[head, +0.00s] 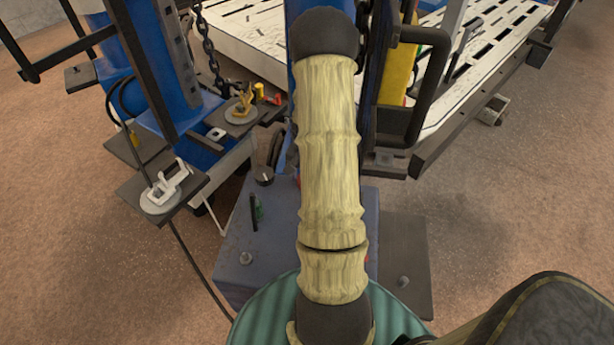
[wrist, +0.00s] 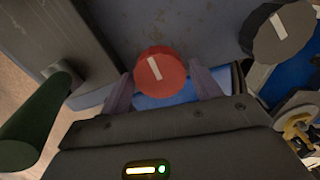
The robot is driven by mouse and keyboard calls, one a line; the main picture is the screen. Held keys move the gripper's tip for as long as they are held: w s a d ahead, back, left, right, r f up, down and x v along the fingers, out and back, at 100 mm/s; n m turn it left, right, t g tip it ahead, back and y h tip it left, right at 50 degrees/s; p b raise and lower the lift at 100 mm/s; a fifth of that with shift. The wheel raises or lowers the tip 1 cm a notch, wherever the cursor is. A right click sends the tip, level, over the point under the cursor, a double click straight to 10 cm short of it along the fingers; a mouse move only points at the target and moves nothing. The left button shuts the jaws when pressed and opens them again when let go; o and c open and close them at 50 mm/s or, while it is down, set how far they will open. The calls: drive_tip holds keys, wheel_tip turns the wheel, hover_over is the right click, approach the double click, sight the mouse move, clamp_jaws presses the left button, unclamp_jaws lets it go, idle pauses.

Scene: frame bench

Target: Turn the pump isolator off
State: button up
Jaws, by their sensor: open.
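A round red knob (wrist: 160,72) with a white pointer line stands on a blue-grey panel (wrist: 210,25) in the wrist view. Its line is tilted slightly from upright. No label is legible, so I cannot confirm that it is the pump isolator. My gripper (wrist: 163,88) is open, with one finger on each side of the red knob; I cannot tell whether either touches it. A dark grey knob (wrist: 277,33) with a slanted white line is to the right. In the head view my arm covers the gripper and the red knob.
A dark green cylindrical handle (wrist: 35,125) is left of my gripper. The head view shows a blue-grey box (head: 230,265) with a black knob (head: 264,177) and a black lever (head: 253,212). A chain (head: 208,45) hangs behind, and a slotted white bed (head: 260,30) lies beyond.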

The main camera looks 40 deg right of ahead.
drive_tip(key=c, duration=0.7)
drive_tip(key=shift+r+n+p, duration=0.1)
drive_tip(key=shift+n+p, duration=0.2)
drive_tip(key=shift+n, duration=0.1)
drive_tip(key=n+p, duration=0.3)
drive_tip(key=n, duration=0.2)
drive_tip(key=shift+r, duration=0.1)
drive_tip(key=n+p, duration=0.4)
drive_tip(key=n, duration=0.2)
drive_tip(key=shift+w, duration=0.1)
drive_tip(key=n+p, duration=0.3)
drive_tip(key=n, duration=0.3)
drive_tip(key=shift+n, duration=0.3)
drive_tip(key=o, duration=0.7)
